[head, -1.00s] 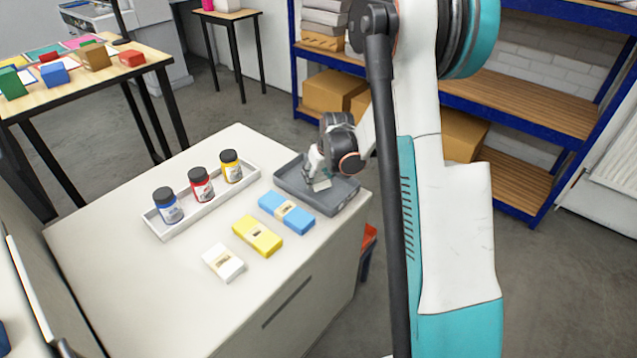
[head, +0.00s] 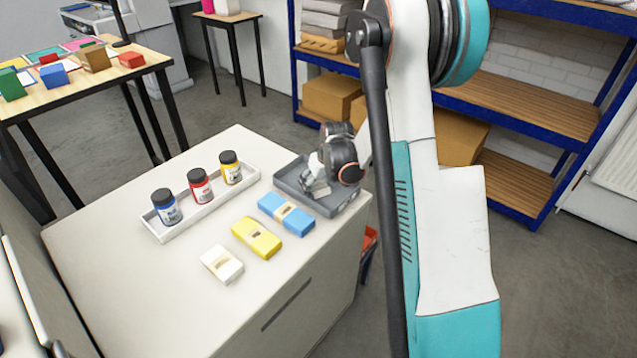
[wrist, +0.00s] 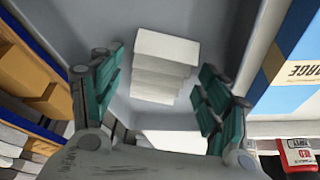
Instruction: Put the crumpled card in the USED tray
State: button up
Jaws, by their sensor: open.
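The crumpled card (wrist: 165,66) is a white, pleated piece in the wrist view. It shows between and beyond my fingers, over the grey floor of the tray; I cannot tell whether it rests on it. My gripper (wrist: 160,95) is open, with teal pads on either side of the card and gaps visible. In the head view my gripper (head: 314,188) is low over the grey tray (head: 346,205) at the counter's far right corner. The card is hard to make out there, and no tray lettering is legible.
Blue (head: 287,214), yellow (head: 257,238) and white (head: 222,264) packs lie in a row in front of the tray. A pale tray (head: 186,222) to the left holds blue, red and yellow jars. The counter's front left is clear. Blue-framed shelving (head: 520,95) stands behind.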

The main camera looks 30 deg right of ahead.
jog(key=p+v, duration=0.4)
jog(key=v, duration=0.8)
jog(key=shift+r, duration=0.2)
jog(key=shift+s+a, duration=0.1)
